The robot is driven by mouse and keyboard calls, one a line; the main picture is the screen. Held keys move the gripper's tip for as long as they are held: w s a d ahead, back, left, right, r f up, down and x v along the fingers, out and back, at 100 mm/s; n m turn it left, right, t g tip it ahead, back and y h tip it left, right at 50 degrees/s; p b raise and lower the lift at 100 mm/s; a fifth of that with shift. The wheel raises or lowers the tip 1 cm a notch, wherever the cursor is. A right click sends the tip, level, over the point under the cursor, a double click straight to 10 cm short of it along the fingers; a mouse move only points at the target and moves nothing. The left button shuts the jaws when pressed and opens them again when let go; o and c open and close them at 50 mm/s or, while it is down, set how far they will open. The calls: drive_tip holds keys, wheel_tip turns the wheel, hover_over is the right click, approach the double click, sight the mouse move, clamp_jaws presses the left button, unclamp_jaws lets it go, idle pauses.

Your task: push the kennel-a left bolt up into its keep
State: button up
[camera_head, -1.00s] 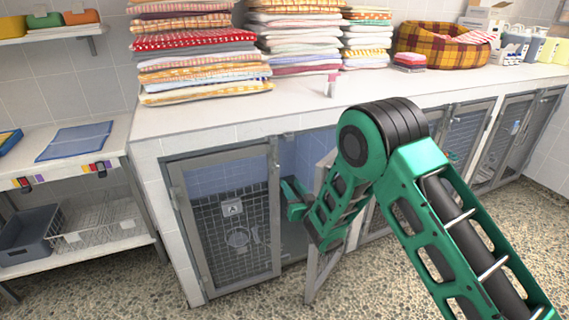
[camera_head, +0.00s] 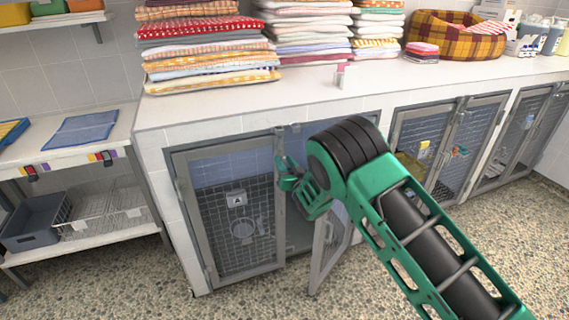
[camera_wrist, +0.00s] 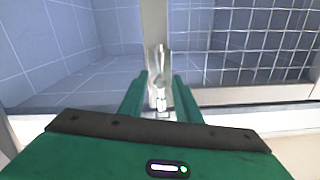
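Kennel-a's left mesh door (camera_head: 238,225) is swung to in its frame. Its right door (camera_head: 328,245) stands ajar, angled outward. My gripper (camera_head: 287,176) is at the upper free edge of the left door. In the wrist view, the metal bolt (camera_wrist: 158,78) lies on the door's upright stile between the two green fingers of my gripper (camera_wrist: 159,100). The fingers are apart, one on each side of the bolt; whether they touch it is unclear. In the head view my gripper and arm hide part of the bolt area and the right door.
Above is the white counter (camera_head: 230,112) with towel stacks (camera_head: 205,45) and a plaid pet bed (camera_head: 455,38). More kennel doors (camera_head: 470,145) stand to the right. A shelf unit (camera_head: 80,165) is at the left. The speckled floor (camera_head: 430,280) in front is clear.

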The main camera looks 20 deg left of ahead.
sight(280, 147)
drive_tip(key=shift+w+a, duration=0.15)
clamp_jaws()
drive_tip(key=shift+w+r, duration=0.1)
drive_tip(key=shift+r, duration=1.75)
unclamp_jaws()
